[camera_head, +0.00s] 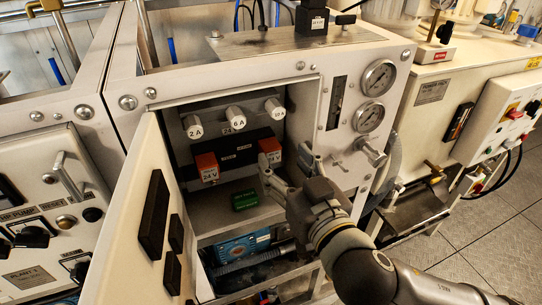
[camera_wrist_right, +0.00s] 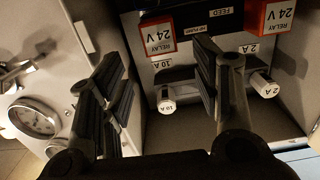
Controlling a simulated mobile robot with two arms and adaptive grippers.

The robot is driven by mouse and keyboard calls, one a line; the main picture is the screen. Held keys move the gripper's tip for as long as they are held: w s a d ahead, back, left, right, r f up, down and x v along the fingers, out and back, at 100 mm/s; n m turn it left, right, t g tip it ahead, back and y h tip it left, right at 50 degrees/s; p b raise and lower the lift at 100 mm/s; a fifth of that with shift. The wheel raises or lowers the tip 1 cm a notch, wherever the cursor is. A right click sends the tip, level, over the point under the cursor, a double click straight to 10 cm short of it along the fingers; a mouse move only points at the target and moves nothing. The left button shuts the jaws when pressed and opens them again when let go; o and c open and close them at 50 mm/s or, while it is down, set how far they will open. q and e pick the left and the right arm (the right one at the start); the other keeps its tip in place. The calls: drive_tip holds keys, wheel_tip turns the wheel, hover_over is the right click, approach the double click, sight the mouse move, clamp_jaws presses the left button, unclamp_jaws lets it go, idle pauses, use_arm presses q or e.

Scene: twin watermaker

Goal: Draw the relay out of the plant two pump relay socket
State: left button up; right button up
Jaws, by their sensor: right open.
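Two red relays with white 24 V labels sit on a dark socket block (camera_head: 240,152) in the open cabinet. The right relay (camera_head: 271,146) is beside my right gripper (camera_head: 286,161); the left relay (camera_head: 207,163) is farther off. In the turned wrist view, the nearer relay (camera_wrist_right: 158,40) appears beyond and between the open fingers of my right gripper (camera_wrist_right: 157,62), with no visible contact. The other relay (camera_wrist_right: 278,18) is at upper right. A label that seems to read HP PUMP (camera_wrist_right: 195,30) is beside the nearer relay. My left gripper is out of view.
Fuse holders marked 2 A (camera_head: 193,127), 6 A (camera_head: 236,115) and 10 A (camera_head: 273,109) project above the relays. A green block (camera_head: 245,199) lies on the shelf below. The open door (camera_head: 133,225) stands left; gauges (camera_head: 379,77) are on the right panel.

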sight(274, 151)
drive_tip(key=shift+w+a+f+b, duration=0.2)
drive_tip(key=shift+w+a+b, duration=0.3)
drive_tip(key=shift+b, duration=1.65)
drive_tip(key=p+x, duration=0.1)
drive_tip(key=x, duration=0.1)
drive_tip(key=p+x, duration=0.1)
drive_tip(key=x, duration=0.1)
drive_tip(key=shift+w+d+r, duration=0.1)
drive_tip(key=shift+w+r, duration=0.15)
drive_tip(key=shift+w+f, duration=0.1)
drive_tip(key=shift+w, duration=0.35)
drive_tip(key=shift+c, duration=0.5)
drive_tip(key=c, duration=1.2)
drive_tip(key=shift+o, duration=0.2)
drive_tip(key=shift+s, duration=0.7)
drive_tip(key=shift+v, duration=2.15)
drive_tip(key=shift+d+f, duration=0.1)
